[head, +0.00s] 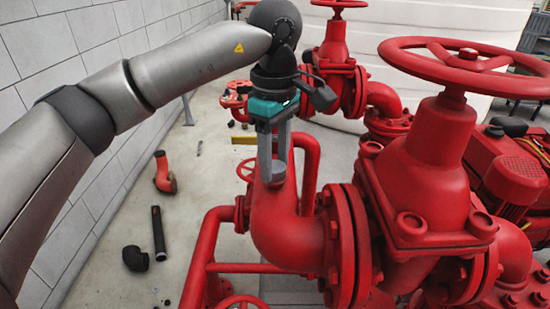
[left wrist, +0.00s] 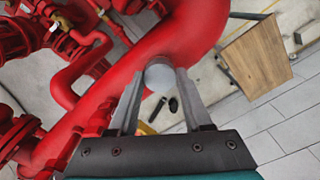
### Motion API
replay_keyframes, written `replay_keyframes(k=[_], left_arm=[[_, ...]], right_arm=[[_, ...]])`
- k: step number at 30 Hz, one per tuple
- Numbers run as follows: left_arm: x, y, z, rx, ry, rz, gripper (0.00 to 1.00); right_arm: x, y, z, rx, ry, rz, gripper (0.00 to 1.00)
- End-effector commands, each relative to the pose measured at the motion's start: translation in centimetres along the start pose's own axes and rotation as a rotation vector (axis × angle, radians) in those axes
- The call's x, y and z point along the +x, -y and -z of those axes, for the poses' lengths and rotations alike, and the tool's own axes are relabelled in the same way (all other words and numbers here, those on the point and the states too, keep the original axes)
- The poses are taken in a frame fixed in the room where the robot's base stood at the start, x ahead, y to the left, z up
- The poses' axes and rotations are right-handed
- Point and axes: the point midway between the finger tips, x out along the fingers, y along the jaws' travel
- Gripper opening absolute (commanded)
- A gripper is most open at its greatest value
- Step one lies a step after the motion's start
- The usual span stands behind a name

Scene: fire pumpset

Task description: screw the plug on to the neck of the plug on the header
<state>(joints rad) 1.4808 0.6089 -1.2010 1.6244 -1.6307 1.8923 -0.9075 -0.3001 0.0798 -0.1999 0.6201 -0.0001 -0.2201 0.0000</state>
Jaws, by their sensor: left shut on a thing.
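My left gripper (head: 272,172) points down at the top of the red header pipe (head: 277,222). It is shut on the plug (head: 279,171), a small grey round piece between the fingertips. In the left wrist view the plug (left wrist: 159,75) shows as a pale grey disc between the two fingers, right against the red pipe (left wrist: 196,28). The neck is hidden behind the plug and fingers, so I cannot tell whether the plug is seated on it or how far. My right gripper is not in view.
A large red valve with a handwheel (head: 465,62) stands close on the right. A second red valve (head: 334,70) stands behind. A block wall (head: 75,50) runs along the left.

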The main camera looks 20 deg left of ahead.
Motion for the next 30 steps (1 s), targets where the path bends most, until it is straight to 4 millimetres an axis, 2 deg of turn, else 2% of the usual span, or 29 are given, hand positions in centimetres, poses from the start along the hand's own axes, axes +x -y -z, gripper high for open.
replay_keyframes(k=[1, 6, 14, 24, 30], left_arm=[[-0.01, -0.01, 0.01, 0.0, 0.0, 0.0, 0.18], [-0.02, -0.01, 0.01, 0.0, 0.0, 0.0, 0.0], [-0.01, -0.01, 0.02, 0.016, 0.0, -0.001, 0.0], [0.02, -0.01, 0.02, 0.344, 0.0, 0.0, 0.0], [0.01, 0.0, 0.02, 0.404, 0.0, 0.0, 0.0]], right_arm=[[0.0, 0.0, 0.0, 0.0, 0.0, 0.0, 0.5], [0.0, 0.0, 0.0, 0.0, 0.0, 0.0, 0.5], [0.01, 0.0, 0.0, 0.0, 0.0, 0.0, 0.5], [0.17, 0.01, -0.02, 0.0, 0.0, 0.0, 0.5], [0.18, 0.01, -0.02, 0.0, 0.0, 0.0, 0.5]])
